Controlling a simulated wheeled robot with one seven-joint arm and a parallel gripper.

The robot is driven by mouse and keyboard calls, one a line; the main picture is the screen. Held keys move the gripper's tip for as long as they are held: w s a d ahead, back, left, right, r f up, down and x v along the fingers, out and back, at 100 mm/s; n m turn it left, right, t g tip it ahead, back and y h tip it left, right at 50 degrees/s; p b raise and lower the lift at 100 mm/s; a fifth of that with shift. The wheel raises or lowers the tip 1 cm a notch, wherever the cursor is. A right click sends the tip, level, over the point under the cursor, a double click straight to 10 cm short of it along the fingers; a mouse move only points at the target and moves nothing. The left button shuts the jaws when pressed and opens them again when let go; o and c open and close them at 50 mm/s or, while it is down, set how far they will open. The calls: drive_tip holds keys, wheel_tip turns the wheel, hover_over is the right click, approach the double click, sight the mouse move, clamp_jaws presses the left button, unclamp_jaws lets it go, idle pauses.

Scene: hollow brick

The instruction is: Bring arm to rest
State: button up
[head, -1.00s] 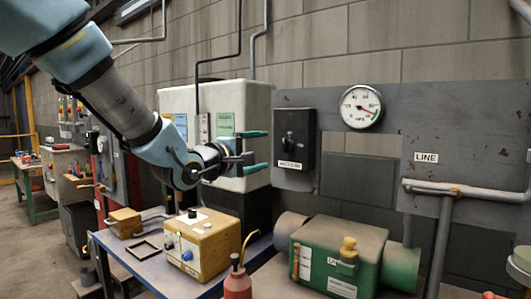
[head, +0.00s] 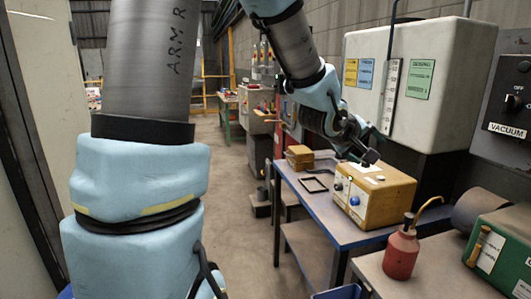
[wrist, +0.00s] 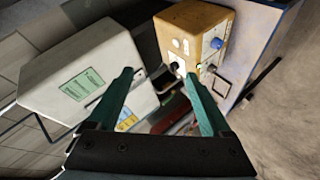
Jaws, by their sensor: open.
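My gripper (wrist: 158,88) shows in the wrist view with its two teal fingers spread apart and nothing between them. In the head view my gripper (head: 372,143) is partly hidden behind its own wrist and is seen close to the top of a yellow box with knobs (head: 388,198). I cannot tell how much space is between them. My blue and grey arm fills the left and upper middle of the head view. In the wrist view the yellow box (wrist: 205,35) lies beyond the fingertips.
The yellow box stands on a blue table (head: 300,192) with a small wooden box (head: 299,157). A white cabinet (head: 455,85) hangs on the wall behind. A red bottle (head: 401,253) and a green box (head: 504,247) are at the right.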

drive_tip(key=w+a+f+y, duration=0.1)
drive_tip(key=a+f+y, duration=0.4)
drive_tip(key=a, duration=0.7)
drive_tip(key=s+a+f+m+g+y, duration=0.1)
drive_tip(key=s+a+f+g+y, duration=0.1)
drive_tip(key=a, duration=0.8)
drive_tip(key=s+a+f+m+g+y, duration=0.2)
drive_tip(key=s+a+f+g, duration=0.2)
drive_tip(key=s+a, duration=0.5)
drive_tip(key=shift+s+a+f, duration=0.3)
drive_tip(key=shift+a+f, duration=0.35)
drive_tip(key=shift+f, duration=0.3)
